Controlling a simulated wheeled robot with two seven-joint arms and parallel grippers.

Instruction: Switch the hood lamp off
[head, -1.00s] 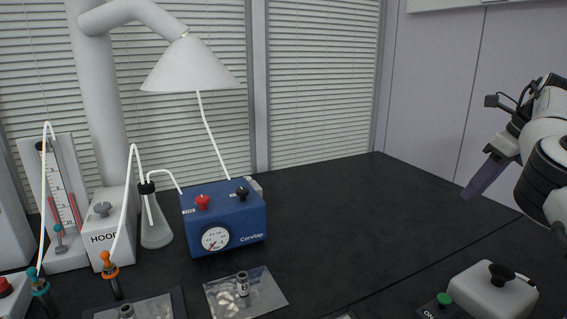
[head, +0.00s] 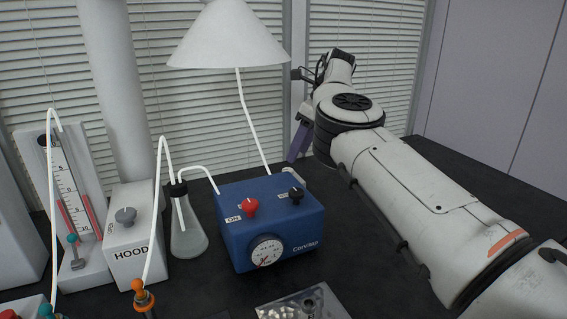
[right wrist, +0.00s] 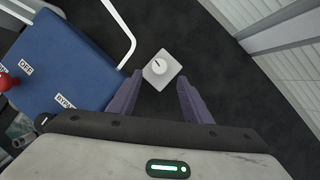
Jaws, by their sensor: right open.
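A white conical hood (head: 228,38) hangs at the upper middle of the head view; I cannot tell whether a lamp in it is lit. A white box marked HOOD (head: 137,262) with a grey knob (head: 125,216) stands at the left. A small white box with a round dial knob (right wrist: 160,67) lies ahead in the right wrist view; in the head view the blue device mostly hides it. My right gripper (head: 299,140) is open and empty, behind the blue device; its purple fingers (right wrist: 160,80) point at the small box, apart from the knob. My left gripper is out of view.
The blue device (head: 285,222) with red and black knobs and a gauge stands close to my right gripper. A white tube runs from the hood down behind it. A flask (head: 187,238) and a flowmeter (head: 70,190) stand left. Window blinds close off the back.

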